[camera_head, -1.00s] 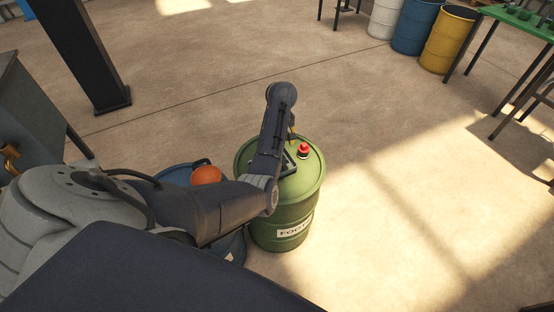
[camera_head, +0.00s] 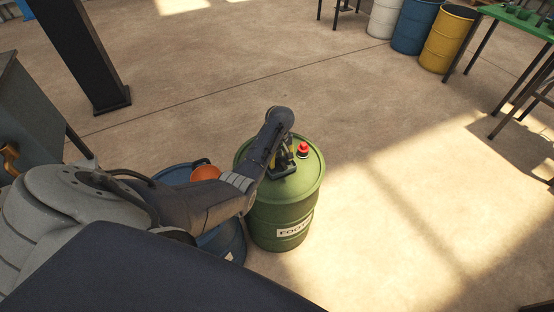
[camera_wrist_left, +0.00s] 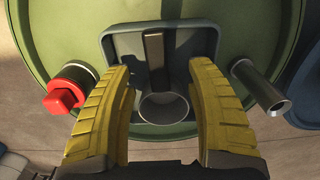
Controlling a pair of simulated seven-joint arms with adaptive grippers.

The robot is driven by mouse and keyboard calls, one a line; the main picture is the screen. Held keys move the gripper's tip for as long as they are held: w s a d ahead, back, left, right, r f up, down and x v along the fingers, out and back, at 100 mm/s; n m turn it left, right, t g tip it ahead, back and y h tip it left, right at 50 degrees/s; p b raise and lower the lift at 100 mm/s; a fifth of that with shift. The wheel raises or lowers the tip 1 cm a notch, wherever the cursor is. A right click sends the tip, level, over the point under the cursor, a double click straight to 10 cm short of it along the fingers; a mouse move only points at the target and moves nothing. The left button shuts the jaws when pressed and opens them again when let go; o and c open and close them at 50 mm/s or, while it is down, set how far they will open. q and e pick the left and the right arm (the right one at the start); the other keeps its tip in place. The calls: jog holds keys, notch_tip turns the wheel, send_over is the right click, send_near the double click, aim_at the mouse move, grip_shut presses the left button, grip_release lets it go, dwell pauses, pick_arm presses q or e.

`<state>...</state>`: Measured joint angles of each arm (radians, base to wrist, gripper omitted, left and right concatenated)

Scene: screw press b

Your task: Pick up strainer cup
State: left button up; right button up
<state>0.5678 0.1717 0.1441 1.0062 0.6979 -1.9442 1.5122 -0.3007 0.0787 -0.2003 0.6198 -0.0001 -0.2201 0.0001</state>
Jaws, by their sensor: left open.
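The strainer cup looks like the small grey round cup (camera_wrist_left: 163,108) in the left wrist view, with a flat dark bar (camera_wrist_left: 154,48) just beyond its rim. It is at a grey-blue tray (camera_wrist_left: 118,45) on the lid of a green drum (camera_head: 262,205). My left gripper (camera_wrist_left: 160,72) is open, with one yellow finger on each side of the cup. I cannot tell whether the fingers touch it. In the head view my left gripper (camera_head: 284,163) is over the drum lid, and the cup is hidden there. My right gripper is not in view.
A red cap (camera_head: 303,149) and a metal spout (camera_wrist_left: 262,90) stand on the drum lid, on either side of the tray. A blue drum (camera_head: 230,240) with an orange round object (camera_head: 205,173) is to the left. Open floor lies to the right.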

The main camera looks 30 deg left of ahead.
pick_arm(q)
jog(key=shift+f, duration=0.35)
jog(key=shift+c, duration=0.4)
grip_shut()
